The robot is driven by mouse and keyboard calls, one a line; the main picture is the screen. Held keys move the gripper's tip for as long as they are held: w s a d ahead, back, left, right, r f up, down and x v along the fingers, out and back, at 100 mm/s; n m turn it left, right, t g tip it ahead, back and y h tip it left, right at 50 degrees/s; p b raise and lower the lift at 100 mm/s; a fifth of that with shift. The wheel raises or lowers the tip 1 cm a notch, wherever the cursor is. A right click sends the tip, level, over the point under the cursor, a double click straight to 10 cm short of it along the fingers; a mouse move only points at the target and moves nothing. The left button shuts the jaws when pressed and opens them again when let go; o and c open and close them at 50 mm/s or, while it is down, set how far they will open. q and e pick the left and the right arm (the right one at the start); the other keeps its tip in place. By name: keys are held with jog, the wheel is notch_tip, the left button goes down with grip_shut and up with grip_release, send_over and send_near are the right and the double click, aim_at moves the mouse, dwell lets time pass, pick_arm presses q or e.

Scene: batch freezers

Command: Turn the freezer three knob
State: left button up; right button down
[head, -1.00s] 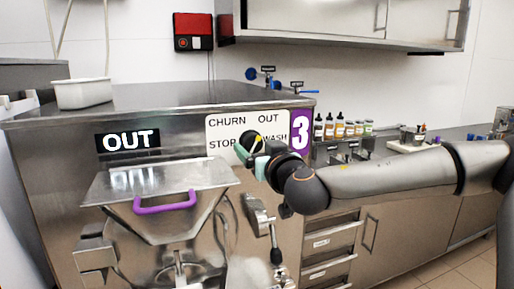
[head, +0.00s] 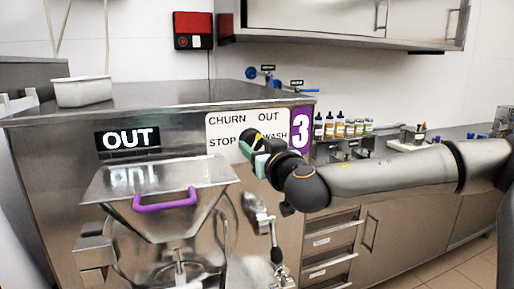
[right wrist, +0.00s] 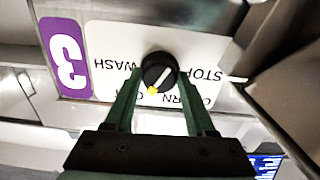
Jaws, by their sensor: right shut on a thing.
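The freezer three knob (right wrist: 160,68) is round and black with a white line and a yellow tip. In the right wrist view, which is upside down, its tip points down and slightly left, towards the partly hidden upper labels. In the head view the knob (head: 256,136) is mostly hidden by my gripper, on the white CHURN/OUT/STOP/WASH plate (head: 222,129) beside the purple 3 label (head: 302,131). My right gripper (head: 253,147) is shut on the knob, one finger on each side. The freezer display (head: 127,139) reads OUT. My left gripper is not in view.
Below the display is a steel hatch (head: 115,180) with a purple handle (head: 165,200). A steel lever (head: 257,212) hangs under my right gripper. A white tub (head: 82,91) stands on the freezer top. Bottles (head: 340,128) line the counter at right.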

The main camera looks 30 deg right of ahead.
jog(key=n+b, duration=0.3)
jog(key=shift+f, duration=0.15)
jog(key=n+b, duration=0.2)
jog(key=shift+n, duration=0.4)
jog(key=shift+n+b, duration=0.45)
jog(key=shift+n, duration=0.55)
jog(key=n, duration=0.2)
jog(key=shift+d+n+b, duration=0.1)
jog(key=shift+n+b, duration=0.2)
jog(key=shift+b, duration=0.1)
jog(key=n, duration=0.4)
jog(key=shift+r+n, duration=0.25)
jog(key=shift+n, duration=0.05)
jog(key=n, duration=0.5)
jog(key=shift+r+n, duration=0.1)
jog(key=shift+n, duration=1.9)
